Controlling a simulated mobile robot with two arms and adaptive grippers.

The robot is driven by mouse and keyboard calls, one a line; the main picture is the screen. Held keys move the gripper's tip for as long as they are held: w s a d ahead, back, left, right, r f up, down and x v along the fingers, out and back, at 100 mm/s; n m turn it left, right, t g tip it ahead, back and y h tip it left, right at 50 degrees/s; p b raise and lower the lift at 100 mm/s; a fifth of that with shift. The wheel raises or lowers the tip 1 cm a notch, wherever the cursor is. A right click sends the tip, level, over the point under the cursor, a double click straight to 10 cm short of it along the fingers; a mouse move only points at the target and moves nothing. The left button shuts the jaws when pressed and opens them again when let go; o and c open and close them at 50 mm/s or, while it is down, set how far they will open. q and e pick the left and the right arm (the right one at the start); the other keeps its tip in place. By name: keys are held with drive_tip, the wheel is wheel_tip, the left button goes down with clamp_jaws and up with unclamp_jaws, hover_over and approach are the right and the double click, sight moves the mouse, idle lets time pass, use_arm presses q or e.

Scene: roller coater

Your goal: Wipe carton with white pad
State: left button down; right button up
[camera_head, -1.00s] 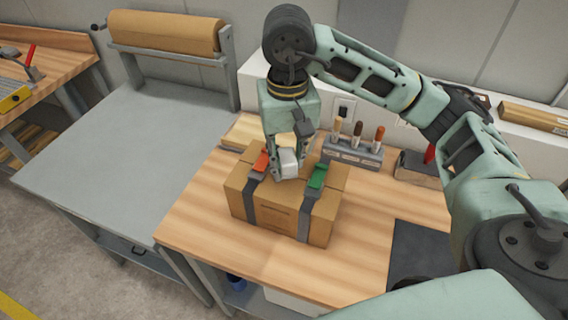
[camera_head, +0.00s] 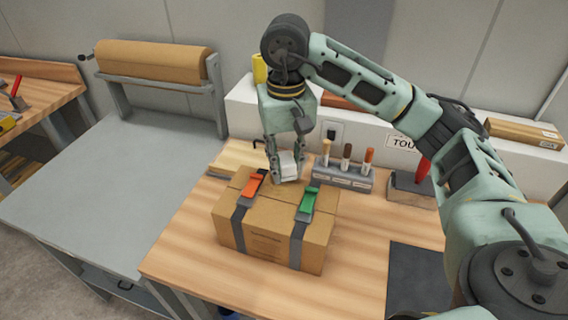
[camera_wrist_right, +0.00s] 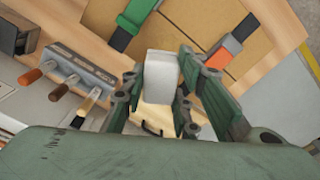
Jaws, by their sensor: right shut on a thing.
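The brown carton (camera_head: 270,248) sits on the wooden bench with two dark straps over it, one with an orange buckle (camera_head: 252,186) and one with a green buckle (camera_head: 308,202). My right gripper (camera_head: 287,172) is shut on the white pad (camera_head: 289,166), at the carton's far top edge between the buckles. In the right wrist view the pad (camera_wrist_right: 161,70) shows between the fingers (camera_wrist_right: 160,95), beside the carton top (camera_wrist_right: 195,22). I cannot tell if the pad touches the carton. My left gripper is not in view.
A grey holder (camera_head: 343,178) with several marker-like tools stands behind the carton to the right. A dark mat (camera_head: 415,275) lies at the front right. A grey table (camera_head: 95,185) with a brown paper roll (camera_head: 153,60) is at left.

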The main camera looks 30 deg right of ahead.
drive_tip(key=shift+w+a+r, duration=0.1)
drive_tip(key=shift+w+a, duration=0.5)
drive_tip(key=shift+w, duration=0.05)
hover_over(261, 216)
drive_tip(key=shift+r, duration=0.3)
idle(0.7)
wheel_tip(261, 216, up, 6)
drive_tip(key=p, duration=0.4)
idle(0.5)
wheel_tip(261, 216, up, 3)
drive_tip(key=p, duration=0.2)
drive_tip(key=shift+s+p, duration=0.1)
drive_tip(key=shift+p, duration=0.25)
drive_tip(key=shift+f, duration=0.15)
